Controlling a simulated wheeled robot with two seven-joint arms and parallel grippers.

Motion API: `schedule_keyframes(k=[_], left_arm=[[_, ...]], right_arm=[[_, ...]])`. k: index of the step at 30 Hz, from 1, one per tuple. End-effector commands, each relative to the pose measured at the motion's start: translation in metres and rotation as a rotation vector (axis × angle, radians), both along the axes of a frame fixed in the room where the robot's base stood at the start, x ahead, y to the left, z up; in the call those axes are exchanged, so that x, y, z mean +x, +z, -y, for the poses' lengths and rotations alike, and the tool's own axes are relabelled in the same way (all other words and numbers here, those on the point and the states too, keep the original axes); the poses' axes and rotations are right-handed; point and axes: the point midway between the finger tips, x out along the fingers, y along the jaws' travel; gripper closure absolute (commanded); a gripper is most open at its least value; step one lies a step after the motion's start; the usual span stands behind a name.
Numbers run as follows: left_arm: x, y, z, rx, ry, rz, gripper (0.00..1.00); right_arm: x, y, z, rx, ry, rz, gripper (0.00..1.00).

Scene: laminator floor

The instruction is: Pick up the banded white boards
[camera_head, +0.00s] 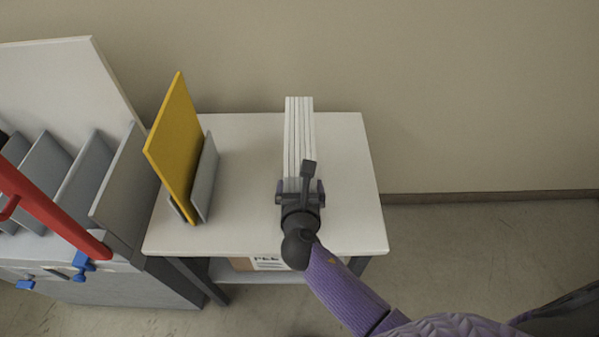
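The white boards (299,130) stand on edge as a narrow stack on the white table, with their long side running away from me. No band shows on the part I can see. My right gripper (302,190) is at their near end, with one finger on each side of the stack. Whether the fingers press on the boards or stand a little apart cannot be told. The gripper body and a dark part above it hide the lower near end of the stack. My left gripper is not in view.
The white table (352,215) has free room right of the boards. A yellow board (175,145) leans in a grey holder (205,178) to the left. A rack with grey dividers (82,172) and a red bar (50,212) stands further left. A wall is behind.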

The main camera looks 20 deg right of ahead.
Motion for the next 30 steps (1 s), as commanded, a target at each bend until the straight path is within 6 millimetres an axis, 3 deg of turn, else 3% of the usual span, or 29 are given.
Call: schedule_keyframes(k=[5, 19, 30], left_arm=[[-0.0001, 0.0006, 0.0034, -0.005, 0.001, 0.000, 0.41], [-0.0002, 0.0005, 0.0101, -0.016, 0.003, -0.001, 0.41], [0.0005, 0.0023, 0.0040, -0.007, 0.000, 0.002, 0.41]], right_arm=[[0.0002, 0.0006, 0.0002, 0.001, 0.000, -0.001, 0.00], [-0.0002, 0.0004, 0.0001, 0.001, -0.001, -0.001, 0.97], [0.0001, 0.0033, 0.0001, 0.001, 0.000, 0.001, 1.00]])
